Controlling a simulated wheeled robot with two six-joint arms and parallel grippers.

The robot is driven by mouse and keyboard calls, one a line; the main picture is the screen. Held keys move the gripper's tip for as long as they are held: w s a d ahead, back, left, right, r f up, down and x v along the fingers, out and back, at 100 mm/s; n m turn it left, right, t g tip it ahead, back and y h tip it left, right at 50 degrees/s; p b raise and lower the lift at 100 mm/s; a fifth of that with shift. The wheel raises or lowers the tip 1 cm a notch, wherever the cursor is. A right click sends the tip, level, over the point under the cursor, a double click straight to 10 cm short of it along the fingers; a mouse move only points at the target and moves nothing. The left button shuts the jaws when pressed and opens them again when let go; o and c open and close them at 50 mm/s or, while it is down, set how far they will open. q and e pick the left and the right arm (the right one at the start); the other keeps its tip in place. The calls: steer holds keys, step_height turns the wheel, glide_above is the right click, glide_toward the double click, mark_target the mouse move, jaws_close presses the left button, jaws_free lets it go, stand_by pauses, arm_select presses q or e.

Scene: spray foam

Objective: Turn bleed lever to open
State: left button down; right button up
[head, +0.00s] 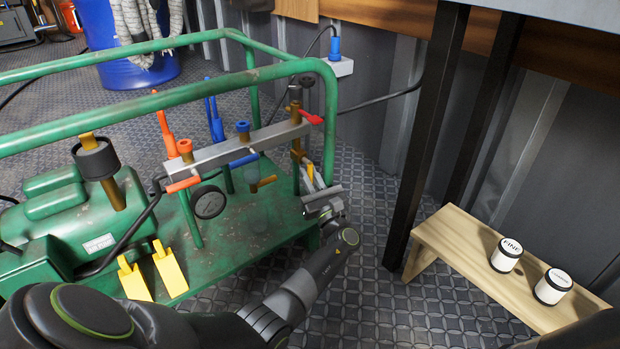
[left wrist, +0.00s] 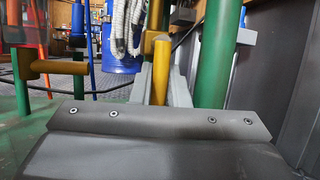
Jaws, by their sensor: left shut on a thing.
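The green-framed machine carries a grey manifold bar (head: 240,146) with coloured valve levers. A yellow lever (head: 310,168) stands at the manifold's right end. My left gripper (head: 317,186) is at this lever, with its fingers on either side of it. In the left wrist view the yellow lever (left wrist: 160,70) rises between the two grey fingers, and the gripper is shut on it. No label on the lever is readable, and its lower part is hidden by the gripper. My right gripper is not in view.
A red lever (head: 311,117), a blue lever (head: 243,160) and an orange lever (head: 183,184) sit along the manifold. A green frame post (head: 329,130) stands close behind my gripper. A wooden bench (head: 455,240) with two white jars is at right. Patterned floor lies between.

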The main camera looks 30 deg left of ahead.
arm_select(q)
steer(key=c, duration=1.4)
jaws_free()
